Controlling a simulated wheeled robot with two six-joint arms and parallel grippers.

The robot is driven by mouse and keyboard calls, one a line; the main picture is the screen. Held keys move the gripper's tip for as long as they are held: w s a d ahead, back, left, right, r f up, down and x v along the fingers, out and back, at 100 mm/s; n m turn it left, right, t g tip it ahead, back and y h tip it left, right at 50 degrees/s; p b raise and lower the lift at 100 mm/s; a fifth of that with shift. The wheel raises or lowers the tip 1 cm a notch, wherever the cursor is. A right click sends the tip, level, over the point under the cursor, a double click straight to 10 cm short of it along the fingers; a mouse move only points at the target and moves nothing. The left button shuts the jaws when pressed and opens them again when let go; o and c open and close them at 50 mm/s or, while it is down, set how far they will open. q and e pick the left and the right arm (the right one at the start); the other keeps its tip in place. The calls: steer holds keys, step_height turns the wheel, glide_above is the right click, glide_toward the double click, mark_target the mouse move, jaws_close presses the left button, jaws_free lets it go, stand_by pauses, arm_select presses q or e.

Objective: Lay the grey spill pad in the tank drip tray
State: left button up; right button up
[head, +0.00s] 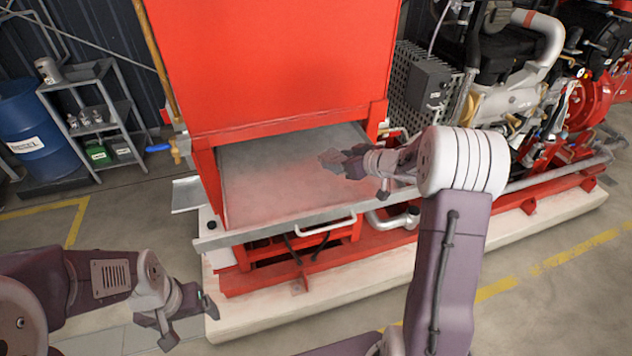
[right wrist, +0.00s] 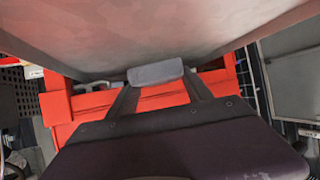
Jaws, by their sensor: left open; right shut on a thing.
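The drip tray (head: 265,185) is a broad grey metal tray with a reddish sheen, under the red tank. A mottled surface like its floor (right wrist: 150,30) fills the top of the right wrist view. My right gripper (head: 335,160) reaches in over the tray's right part. It is shut on a small grey piece (right wrist: 155,73), which looks like the spill pad; in the head view it barely stands out at the fingertips. I cannot tell whether the pad touches the tray. My left gripper (head: 186,318) is open and empty, low in front of the red base frame.
The red tank (head: 275,60) hangs over the tray's back. A white handle (head: 325,226) is at the tray's front. The engine (head: 510,80) stands to the right. A blue drum (head: 30,120) and a shelf (head: 95,110) stand left. Floor on the left is clear.

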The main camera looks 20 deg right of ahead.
steer(key=b, duration=0.1)
glide_above(314, 188)
step_height(314, 188, down, 4)
steer(key=shift+d, duration=0.15)
steer(key=shift+a+f, duration=0.15)
steer(key=shift+a, duration=0.1)
step_height(314, 188, down, 3)
steer(key=shift+f+b, duration=0.2)
steer(key=shift+b, duration=0.3)
steer(key=shift+f, duration=0.3)
